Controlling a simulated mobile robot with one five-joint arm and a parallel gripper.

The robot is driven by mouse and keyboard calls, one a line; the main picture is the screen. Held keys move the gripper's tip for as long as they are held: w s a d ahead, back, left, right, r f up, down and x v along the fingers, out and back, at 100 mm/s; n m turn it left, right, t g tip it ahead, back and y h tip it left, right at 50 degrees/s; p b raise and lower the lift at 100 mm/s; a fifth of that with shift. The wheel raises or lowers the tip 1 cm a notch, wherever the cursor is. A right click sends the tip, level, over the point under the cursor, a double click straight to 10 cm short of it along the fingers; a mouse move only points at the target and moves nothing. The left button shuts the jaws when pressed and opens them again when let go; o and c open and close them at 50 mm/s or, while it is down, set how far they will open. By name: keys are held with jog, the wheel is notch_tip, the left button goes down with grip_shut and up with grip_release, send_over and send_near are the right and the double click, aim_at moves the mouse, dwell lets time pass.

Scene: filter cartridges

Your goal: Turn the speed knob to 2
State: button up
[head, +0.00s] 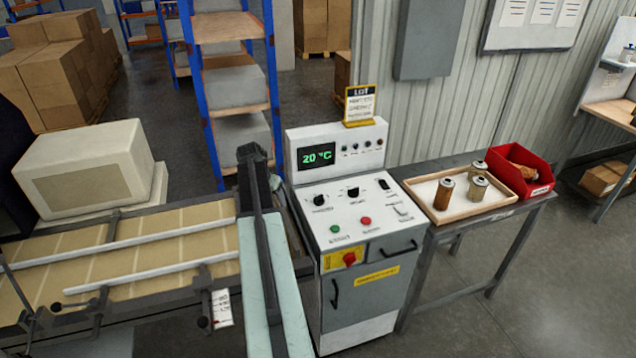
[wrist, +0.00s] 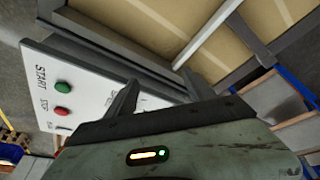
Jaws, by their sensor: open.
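The control panel (head: 345,215) is a white sloping top on a grey cabinet. It carries two black knobs, a left one (head: 319,200) and a middle one (head: 352,191). Their labels and pointer settings are too small to read, so I cannot tell which is the speed knob. My gripper (wrist: 160,90) is open in the wrist view, its two dark fingers spread with nothing visible between them. The panel (wrist: 95,88) lies beyond the fingers, and the gripper body hides part of it; no knob shows there. In the head view my arm rises just left of the panel.
A green START button (wrist: 63,88) and a red STOP button (wrist: 62,113) sit on the panel. A display (head: 316,155) reads 20 °C. A conveyor (head: 150,250) stands left; a wooden tray (head: 420,190) with cartridges and a red bin (head: 545,172) stand right.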

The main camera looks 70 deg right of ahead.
aim_at(318, 197)
jog(key=s+d+r+m+g+p, duration=0.1)
jog(key=s+d+r+m, duration=0.2)
jog(key=s+d, duration=0.8)
jog(key=b+x, duration=0.2)
jog(key=a+b+x, duration=0.1)
jog(key=b+x, duration=0.4)
jog(key=x, duration=0.1)
jog(key=shift+s+a+f, duration=0.15)
jog(key=shift+s+f, duration=0.05)
jog(key=shift+r, duration=0.15)
